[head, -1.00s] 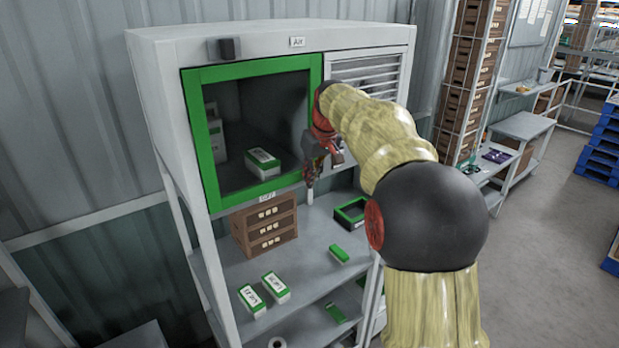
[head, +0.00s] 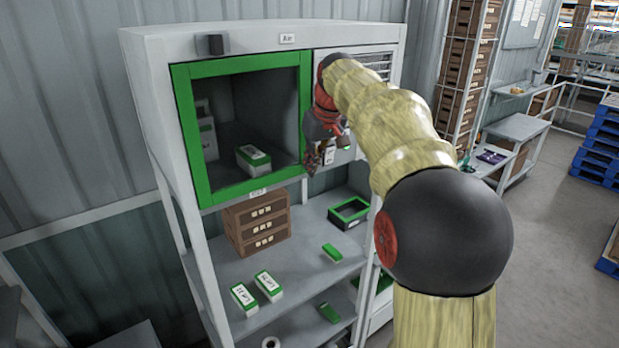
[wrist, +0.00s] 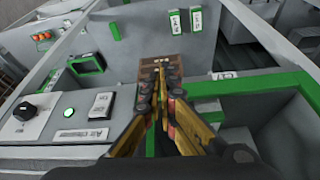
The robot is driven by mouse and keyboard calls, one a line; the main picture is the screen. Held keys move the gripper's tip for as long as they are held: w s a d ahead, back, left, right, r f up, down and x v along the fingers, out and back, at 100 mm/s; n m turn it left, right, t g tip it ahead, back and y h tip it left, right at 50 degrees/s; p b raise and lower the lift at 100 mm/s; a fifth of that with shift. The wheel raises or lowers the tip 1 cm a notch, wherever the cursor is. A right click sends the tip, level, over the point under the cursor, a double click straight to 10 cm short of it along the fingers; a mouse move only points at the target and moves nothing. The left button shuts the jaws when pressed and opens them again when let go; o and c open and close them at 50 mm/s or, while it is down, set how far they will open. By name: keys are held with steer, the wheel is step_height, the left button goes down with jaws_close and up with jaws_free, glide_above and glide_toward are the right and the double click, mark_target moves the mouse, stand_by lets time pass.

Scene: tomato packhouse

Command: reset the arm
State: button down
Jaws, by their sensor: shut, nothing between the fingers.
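My gripper (head: 312,160) is in front of the cabinet, by the right post of the green-framed opening (head: 186,130). In the wrist view my gripper (wrist: 160,68) points down past the cabinet front, its fingers together and empty. My yellow-sleeved arm reaches in from the right and hides part of the louvred panel. A white and green box (head: 253,158) stands inside the opening, clear of my gripper.
Below, a shelf holds brown stacked crates (head: 257,226), a green-rimmed black tray (head: 348,212), and small green-white boxes (head: 269,285). The wrist view shows a control panel with a black knob (wrist: 25,111). Open floor lies at the right.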

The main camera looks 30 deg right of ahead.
steer(key=shift+v, duration=2.45)
steer(key=s+a+f+b, duration=0.7)
steer(key=s+f+b, duration=0.2)
steer(key=f, duration=0.6)
steer(key=s+a+f+t+b, duration=0.1)
steer(key=s+a+f+b, duration=0.6)
steer(key=s+f, duration=0.5)
steer(key=s+a+f+b, duration=0.8)
steer(key=s+f+b, duration=0.2)
steer(key=f, duration=0.8)
steer(key=shift+s+f+b, duration=0.25)
steer(key=shift+f+b, duration=0.15)
steer(key=shift+b, duration=0.25)
steer(key=shift+a, duration=0.1)
